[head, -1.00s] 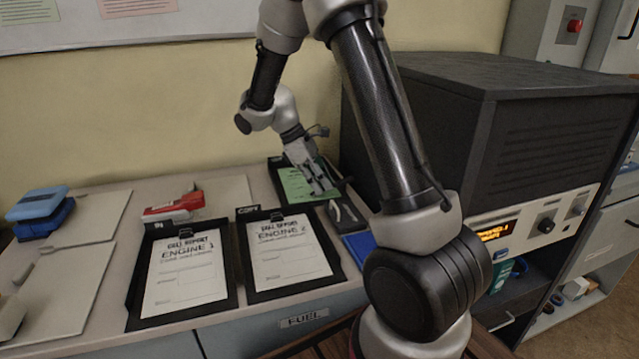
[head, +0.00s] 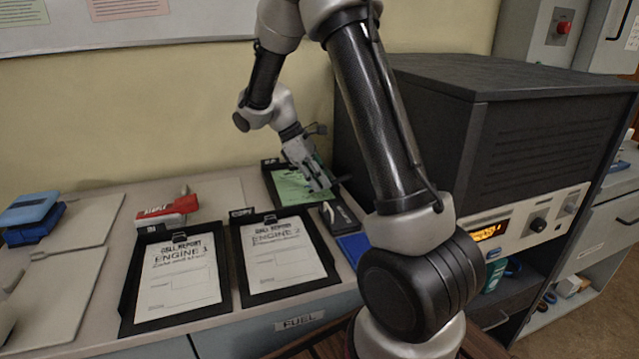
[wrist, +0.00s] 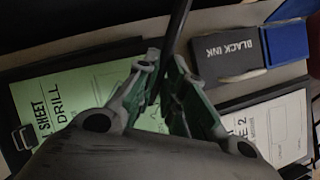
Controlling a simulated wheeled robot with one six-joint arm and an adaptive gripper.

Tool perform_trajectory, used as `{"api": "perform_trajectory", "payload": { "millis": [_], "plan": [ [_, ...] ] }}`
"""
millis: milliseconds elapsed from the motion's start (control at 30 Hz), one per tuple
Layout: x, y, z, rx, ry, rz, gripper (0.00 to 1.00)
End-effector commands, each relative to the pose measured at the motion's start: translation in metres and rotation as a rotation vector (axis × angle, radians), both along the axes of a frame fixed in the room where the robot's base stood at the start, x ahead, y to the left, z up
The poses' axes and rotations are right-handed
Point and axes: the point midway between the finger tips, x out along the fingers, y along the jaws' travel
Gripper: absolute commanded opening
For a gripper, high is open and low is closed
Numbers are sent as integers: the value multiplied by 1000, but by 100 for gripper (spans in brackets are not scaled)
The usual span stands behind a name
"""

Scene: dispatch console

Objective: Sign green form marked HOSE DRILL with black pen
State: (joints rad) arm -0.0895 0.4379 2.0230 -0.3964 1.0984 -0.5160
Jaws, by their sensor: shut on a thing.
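The green form (head: 292,188) marked DRILL lies on a black clipboard at the back of the counter, beside the dark console. In the wrist view the form (wrist: 70,92) shows "SHEET" and "DRILL", with a box partly covered by my fingers. My gripper (head: 325,185) is above the form's right part, tilted down. It is shut on a dark, thin pen (wrist: 177,35), which sticks out between the fingertips. The pen's writing tip is hidden, so I cannot tell whether it touches the paper.
A dark box marked BLACK INK (wrist: 228,52) and a blue pad (wrist: 288,38) lie beside the form. Engine 1 (head: 180,283) and Engine 2 (head: 283,258) forms lie in front on clipboards. A red stapler-like object (head: 168,212) is left. The console (head: 500,120) borders the right.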

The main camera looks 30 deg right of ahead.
Motion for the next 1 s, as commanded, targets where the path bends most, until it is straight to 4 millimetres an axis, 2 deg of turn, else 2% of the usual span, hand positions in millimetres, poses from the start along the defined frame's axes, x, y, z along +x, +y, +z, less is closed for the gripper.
{"api": "perform_trajectory", "payload": {
  "millis": [600,1000],
  "plan": [
    [0,0,55,-1,-2,0,0],
    [0,0,62,0,0,0,0]
  ]
}}
